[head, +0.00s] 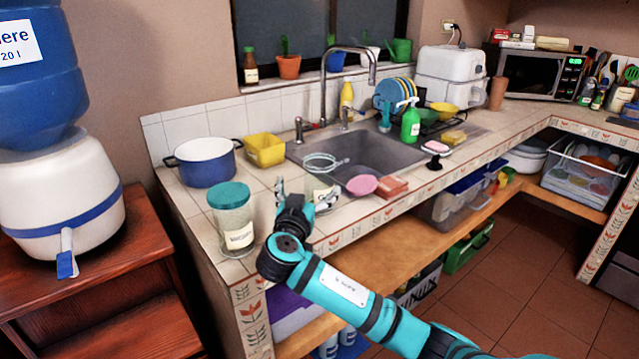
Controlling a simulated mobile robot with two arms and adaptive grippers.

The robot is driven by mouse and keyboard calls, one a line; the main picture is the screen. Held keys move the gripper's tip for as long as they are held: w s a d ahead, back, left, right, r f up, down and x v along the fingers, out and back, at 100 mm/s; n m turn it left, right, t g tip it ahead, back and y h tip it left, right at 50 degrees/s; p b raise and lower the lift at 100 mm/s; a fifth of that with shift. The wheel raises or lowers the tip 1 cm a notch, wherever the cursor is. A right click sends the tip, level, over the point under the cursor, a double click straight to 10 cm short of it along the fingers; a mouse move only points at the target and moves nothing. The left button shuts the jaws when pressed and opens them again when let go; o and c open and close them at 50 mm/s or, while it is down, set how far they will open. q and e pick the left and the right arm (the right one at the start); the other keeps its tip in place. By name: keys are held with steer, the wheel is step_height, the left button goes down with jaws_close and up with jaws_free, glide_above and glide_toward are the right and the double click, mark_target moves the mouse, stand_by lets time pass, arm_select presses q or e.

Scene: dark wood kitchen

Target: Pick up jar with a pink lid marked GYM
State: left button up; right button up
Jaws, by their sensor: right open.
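My right gripper (302,193) is above the counter in front of the sink. Its fingers are open, with one at the left and one at the right. A pale object with a label (321,188) shows just behind the right finger and is partly hidden by it. A round pink thing (362,185) lies to the right of the gripper at the sink's front edge. I cannot tell whether it is the jar's lid, and I cannot read GYM anywhere. A clear jar with a teal lid and a label (232,218) stands upright left of my gripper. My left gripper is not in view.
A blue pot (203,163) and a yellow container (265,150) stand behind the teal-lidded jar. The sink (395,160) lies beyond my gripper. A reddish sponge-like block (392,187) is near the front edge. Some tiled counter between pot and gripper is clear.

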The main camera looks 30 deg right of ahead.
mark_target(315, 177)
steer(key=x, duration=0.4)
steer(key=shift+s, duration=0.1)
steer(key=p+x, duration=0.1)
steer(key=x, duration=0.1)
steer(key=shift+d+f, duration=0.2)
steer(key=shift+d, duration=0.15)
steer(key=x, duration=0.2)
steer(key=p+x, duration=0.1)
steer(key=shift+w+d+f, duration=0.2)
steer(key=shift+d+f, duration=0.1)
steer(key=shift+f, duration=0.05)
steer(key=shift+w+d, duration=0.1)
steer(key=shift+w, duration=0.05)
steer(key=shift+c, duration=0.5)
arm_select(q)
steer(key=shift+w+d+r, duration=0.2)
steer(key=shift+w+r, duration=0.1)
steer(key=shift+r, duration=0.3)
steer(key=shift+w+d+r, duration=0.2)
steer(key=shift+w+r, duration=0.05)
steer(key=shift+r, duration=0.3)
arm_select(e)
steer(key=c, duration=1.5)
steer(key=shift+r, duration=0.1)
